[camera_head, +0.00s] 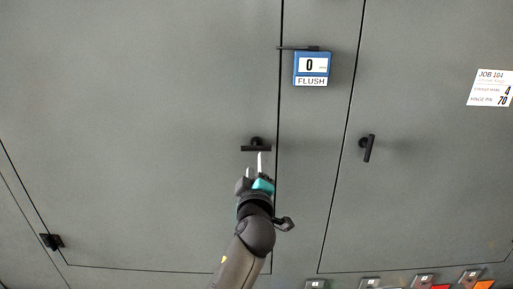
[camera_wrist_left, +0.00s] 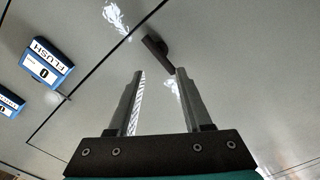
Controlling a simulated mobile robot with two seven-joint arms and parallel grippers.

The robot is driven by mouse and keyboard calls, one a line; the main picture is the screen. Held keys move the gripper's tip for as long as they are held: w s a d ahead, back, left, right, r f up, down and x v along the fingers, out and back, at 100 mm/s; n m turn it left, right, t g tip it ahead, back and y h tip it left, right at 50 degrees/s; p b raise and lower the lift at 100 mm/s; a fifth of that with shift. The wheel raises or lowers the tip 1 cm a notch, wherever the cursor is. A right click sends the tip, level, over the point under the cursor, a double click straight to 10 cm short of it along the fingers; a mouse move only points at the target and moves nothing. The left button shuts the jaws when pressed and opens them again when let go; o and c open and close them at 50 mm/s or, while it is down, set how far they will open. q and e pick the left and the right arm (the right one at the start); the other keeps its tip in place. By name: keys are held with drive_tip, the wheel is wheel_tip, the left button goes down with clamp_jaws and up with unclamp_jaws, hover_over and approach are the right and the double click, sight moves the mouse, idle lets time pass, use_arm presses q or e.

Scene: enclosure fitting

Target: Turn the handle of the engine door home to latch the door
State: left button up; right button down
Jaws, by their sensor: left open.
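A large grey door panel (camera_head: 150,120) fills the left of the head view. Its black handle (camera_head: 256,148) lies nearly level near the panel's right edge. A second black handle (camera_head: 367,148) stands nearly upright, slightly tilted, on the panel to the right. No label shows which panel is the engine door. My left gripper (camera_head: 254,166) is open and empty just below the level handle. In the left wrist view a dark handle bar (camera_wrist_left: 157,52) lies slanted just beyond the open fingertips (camera_wrist_left: 160,74); I see no contact. My right gripper is not in view.
A blue gauge (camera_head: 312,66) reading 0 and FLUSH sits by the seam, with a thin dark arm across it. A white JOB 104 card (camera_head: 491,88) is at far right. A black fitting (camera_head: 51,241) is at lower left. Small labelled bins (camera_head: 424,280) line the bottom right.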

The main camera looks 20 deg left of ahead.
sight(256, 149)
use_arm(q)
drive_tip(key=shift+p+x, duration=0.55)
drive_tip(key=shift+x, duration=4)
drive_tip(key=shift+c, duration=0.3)
clamp_jaws()
